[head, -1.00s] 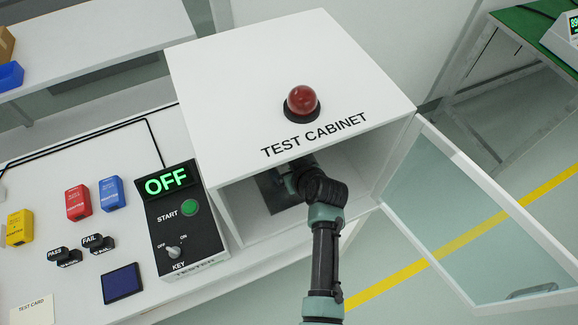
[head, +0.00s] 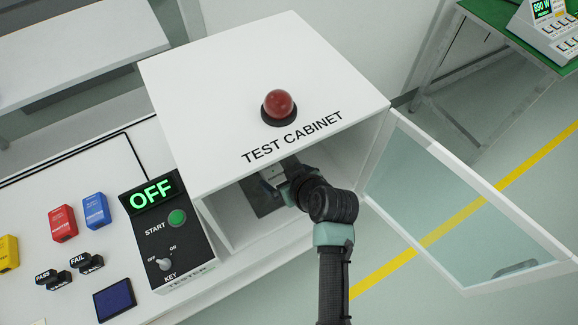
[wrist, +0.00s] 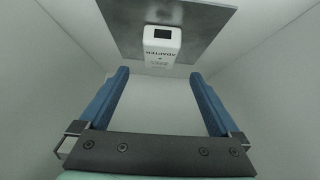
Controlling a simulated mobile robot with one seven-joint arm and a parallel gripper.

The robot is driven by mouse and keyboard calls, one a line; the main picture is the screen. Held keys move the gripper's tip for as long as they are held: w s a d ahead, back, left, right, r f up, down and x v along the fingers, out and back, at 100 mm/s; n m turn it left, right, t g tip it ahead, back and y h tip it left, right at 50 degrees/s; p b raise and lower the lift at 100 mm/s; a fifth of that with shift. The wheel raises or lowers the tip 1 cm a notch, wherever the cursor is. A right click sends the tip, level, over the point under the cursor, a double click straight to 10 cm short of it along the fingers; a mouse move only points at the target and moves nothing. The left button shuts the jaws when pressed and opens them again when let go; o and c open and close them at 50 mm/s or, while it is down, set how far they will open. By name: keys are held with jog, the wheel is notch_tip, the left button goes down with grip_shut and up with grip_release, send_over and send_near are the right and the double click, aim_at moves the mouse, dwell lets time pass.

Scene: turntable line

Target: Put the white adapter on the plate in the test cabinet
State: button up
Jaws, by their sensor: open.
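The white adapter (wrist: 162,46) rests on the dark grey plate (wrist: 208,22) inside the test cabinet (head: 265,65). In the wrist view it sits just beyond my fingertips, with its dark socket and printed label showing. My gripper (wrist: 158,74) is open, its two blue fingers apart with nothing between them and a gap to the adapter. In the head view, my gripper reaches through the cabinet's open front and its fingers are hidden under the roof. Part of the plate (head: 262,204) shows there, but the adapter is hidden.
The cabinet's glass door (head: 450,205) stands open to the right. The tester panel (head: 165,235) left of the cabinet reads OFF. Red (head: 63,223), blue (head: 96,210) and yellow (head: 8,253) adapters stand on the bench, near PASS and FAIL blocks. A red lamp (head: 279,106) tops the cabinet.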

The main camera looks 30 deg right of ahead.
jog(key=shift+v, duration=1.85)
